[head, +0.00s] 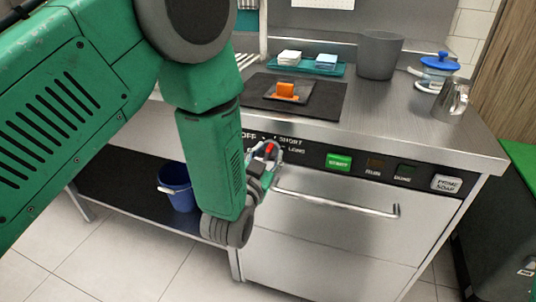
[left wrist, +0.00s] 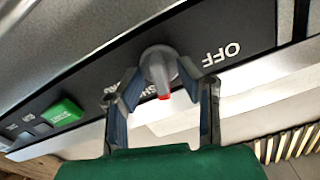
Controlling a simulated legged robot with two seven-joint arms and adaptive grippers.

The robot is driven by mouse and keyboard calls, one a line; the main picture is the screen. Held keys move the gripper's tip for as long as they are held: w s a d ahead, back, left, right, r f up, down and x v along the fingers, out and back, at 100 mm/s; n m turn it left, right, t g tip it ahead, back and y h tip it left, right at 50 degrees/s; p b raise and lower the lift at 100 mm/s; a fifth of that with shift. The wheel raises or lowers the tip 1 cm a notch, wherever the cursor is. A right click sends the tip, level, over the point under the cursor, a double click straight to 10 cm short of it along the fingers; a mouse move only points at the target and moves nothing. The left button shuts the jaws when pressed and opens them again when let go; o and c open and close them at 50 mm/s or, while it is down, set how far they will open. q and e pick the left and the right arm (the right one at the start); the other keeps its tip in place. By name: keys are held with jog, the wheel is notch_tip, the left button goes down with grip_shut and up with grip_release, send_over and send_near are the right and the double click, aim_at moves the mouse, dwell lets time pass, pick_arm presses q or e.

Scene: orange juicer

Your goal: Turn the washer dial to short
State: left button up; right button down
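The washer dial (left wrist: 160,68) is a grey knob with a red pointer tip on the black control panel, clear in the left wrist view, where the panel is upside down. The red tip is beside the letters "SH"; the rest of that label is hidden by a finger. "OFF" is to the right. My left gripper (left wrist: 159,70) has one finger on each side of the dial, open, with small gaps that make contact unclear. In the head view, my left gripper (head: 266,158) is at the panel and mostly covers the dial. My right gripper is not in view.
A green start button (head: 339,162) and a prime soap button (head: 446,184) are further right on the panel. A bar handle (head: 335,203) runs below. The counter above holds a dark mat (head: 325,103), a grey bin (head: 379,55) and a metal pitcher (head: 451,98).

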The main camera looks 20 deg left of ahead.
pick_arm(q)
jog(key=shift+f, duration=0.15)
jog(key=s, duration=1.2)
jog(key=shift+a, duration=0.15)
jog(key=s+a+f+n+g+p, duration=0.1)
jog(key=s+a+f+g, duration=0.2)
jog(key=s+f+g, duration=0.35)
jog(key=s+a+f+n+g+p, duration=0.1)
jog(key=s+a+f+g, duration=0.25)
jog(key=f, duration=0.65)
jog(key=s+a+f+g, duration=0.2)
jog(key=s+f+g, duration=0.1)
jog(key=s, duration=0.4)
jog(key=s+a+f+g+p, duration=0.1)
jog(key=s+a+f+g, duration=0.1)
jog(key=s, duration=0.5)
jog(key=shift+s+a+f+n+g+y, duration=0.3)
jog(key=shift+f+g, duration=0.35)
jog(key=shift+g, duration=0.55)
jog(key=shift+w, duration=0.1)
jog(key=shift+w+a, duration=0.1)
